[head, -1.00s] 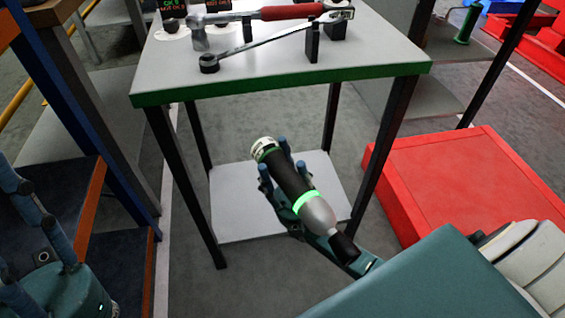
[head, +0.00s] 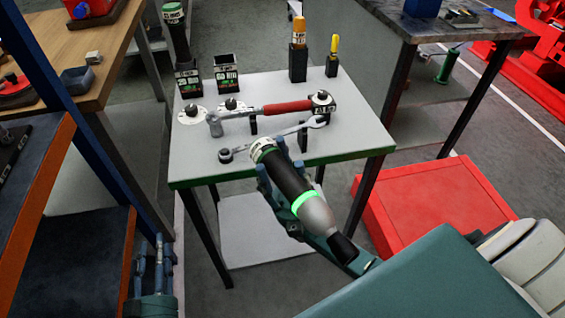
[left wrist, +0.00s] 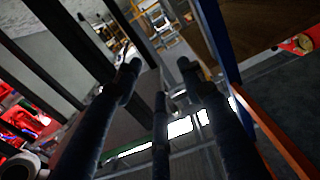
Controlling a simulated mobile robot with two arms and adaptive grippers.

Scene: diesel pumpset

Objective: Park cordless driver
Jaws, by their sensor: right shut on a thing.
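The cordless driver (head: 290,190) has a black body, a pale cap, a glowing green band and a silver nose with a dark tip. My right gripper (head: 277,178) is shut around its body and holds it tilted near the table's front edge.
A red-handled wrench (head: 280,108) and a silver spanner (head: 270,140) lie on supports across the table's front half. Orange-handled (head: 299,35) and yellow-handled (head: 334,45) tools stand in holders at back right. A wooden bench (head: 50,55) is left, a red block (head: 430,205) right.

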